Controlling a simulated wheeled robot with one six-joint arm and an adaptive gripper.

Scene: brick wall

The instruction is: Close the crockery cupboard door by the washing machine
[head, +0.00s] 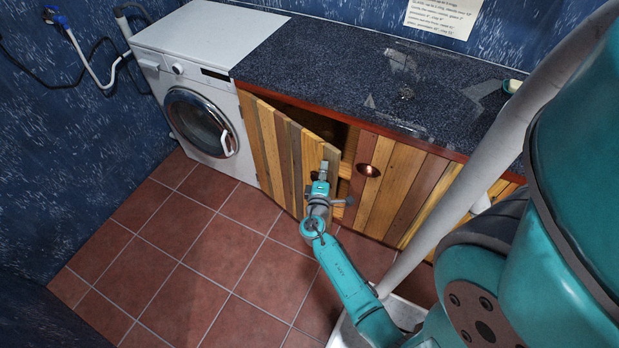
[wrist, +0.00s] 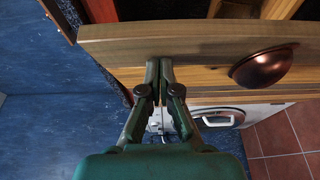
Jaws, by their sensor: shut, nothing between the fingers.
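The crockery cupboard door (head: 288,150) is made of wooden planks and stands partly open beside the washing machine (head: 205,125). A dark gap shows above it, under the worktop. My gripper (head: 323,170) is at the door's free edge. In the wrist view, my gripper (wrist: 159,66) is shut and empty, its fingertips over or against the door's edge (wrist: 190,38); I cannot tell whether they touch. The door's round copper knob (wrist: 263,67) is to the right of the fingertips there. My gripper hides part of the door edge in the head view.
A neighbouring plank door (head: 400,185) with a copper knob (head: 368,170) is closed. The dark stone worktop (head: 350,75) runs above the cupboards. The tiled floor (head: 190,250) left of my arm is clear. Blue walls stand behind and to the left.

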